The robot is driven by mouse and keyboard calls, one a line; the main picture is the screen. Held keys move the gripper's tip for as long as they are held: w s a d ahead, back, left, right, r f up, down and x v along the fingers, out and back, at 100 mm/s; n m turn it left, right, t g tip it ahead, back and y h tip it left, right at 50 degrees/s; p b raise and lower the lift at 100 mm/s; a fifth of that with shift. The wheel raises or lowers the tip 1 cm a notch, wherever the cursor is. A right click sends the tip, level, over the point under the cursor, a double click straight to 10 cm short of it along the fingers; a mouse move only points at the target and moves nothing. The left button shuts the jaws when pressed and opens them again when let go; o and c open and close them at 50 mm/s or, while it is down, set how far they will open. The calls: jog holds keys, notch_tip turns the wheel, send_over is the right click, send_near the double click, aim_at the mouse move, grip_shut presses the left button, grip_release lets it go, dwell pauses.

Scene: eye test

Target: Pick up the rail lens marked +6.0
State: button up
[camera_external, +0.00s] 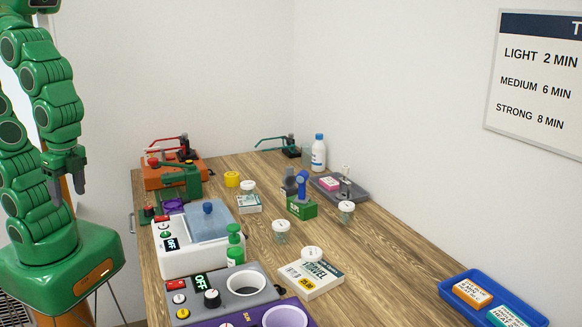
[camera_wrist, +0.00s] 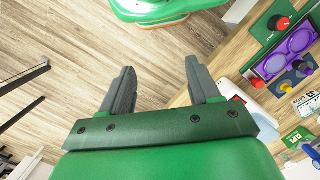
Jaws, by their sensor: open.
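No rail lens marked +6.0 can be made out in either view; the small things on the table are too small for me to read such a mark. My gripper (camera_external: 69,180) hangs pointing down at the left, beside the table's left edge and apart from everything on it. In the wrist view my gripper (camera_wrist: 160,68) is open, with its two dark fingers apart and only wooden floor seen between them.
The wooden table (camera_external: 375,262) carries a white box (camera_external: 180,262), a grey device (camera_external: 225,309), an orange device (camera_external: 160,176), a book (camera_external: 312,280), lidded jars (camera_external: 281,237), a green box (camera_external: 302,209), a grey tray (camera_external: 325,189) and a blue tray (camera_external: 452,286).

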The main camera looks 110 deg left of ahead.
jog(key=shift+c, duration=1.3)
